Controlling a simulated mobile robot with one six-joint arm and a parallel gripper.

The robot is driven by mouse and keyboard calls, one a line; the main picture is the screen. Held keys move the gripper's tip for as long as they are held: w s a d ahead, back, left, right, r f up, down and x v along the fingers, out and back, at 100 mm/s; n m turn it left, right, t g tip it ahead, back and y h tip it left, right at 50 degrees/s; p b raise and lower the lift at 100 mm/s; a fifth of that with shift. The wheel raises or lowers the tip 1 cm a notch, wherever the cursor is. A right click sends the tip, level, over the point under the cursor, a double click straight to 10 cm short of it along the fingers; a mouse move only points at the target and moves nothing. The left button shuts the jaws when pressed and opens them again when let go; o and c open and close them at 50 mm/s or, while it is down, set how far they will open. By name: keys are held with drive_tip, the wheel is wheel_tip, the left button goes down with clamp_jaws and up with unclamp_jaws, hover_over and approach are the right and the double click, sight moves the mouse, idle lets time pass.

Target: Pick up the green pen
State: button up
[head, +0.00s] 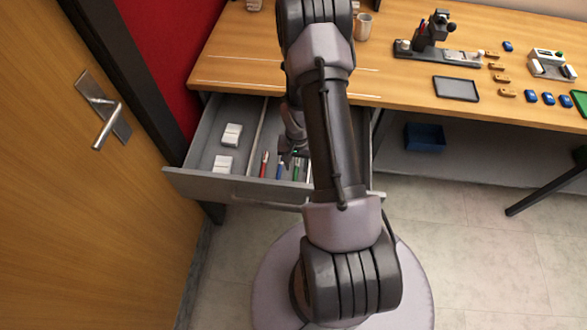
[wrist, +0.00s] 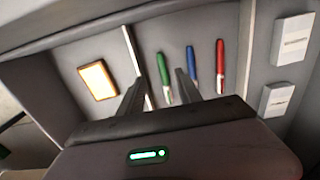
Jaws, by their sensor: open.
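The green pen (wrist: 164,77) lies in the open drawer (head: 238,188), in the compartment with a blue pen (wrist: 191,68) and a red pen (wrist: 220,66). In the head view, the green pen (head: 297,170) shows partly beside my arm. My gripper (wrist: 160,84) is open and empty, pointing down toward the drawer. In the wrist view, the green pen appears between its two fingers, with the blue pen just right of the right finger. The gripper (head: 293,152) also shows in the head view, over the pens. Its height above the green pen is hard to tell.
Drawer dividers flank the pens. An orange-yellow pad (wrist: 98,80) lies beyond one divider; two white boxes (wrist: 292,39) lie in the other side compartment. The desk top (head: 240,60) overhangs the drawer's back. A door (head: 75,200) stands at the left.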

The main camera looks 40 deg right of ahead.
sight(295, 177)
wheel_tip(295, 177, down, 8)
drive_tip(key=b, duration=0.3)
drive_tip(key=shift+w+r, duration=0.15)
drive_tip(key=shift+r, duration=0.15)
clamp_jaws()
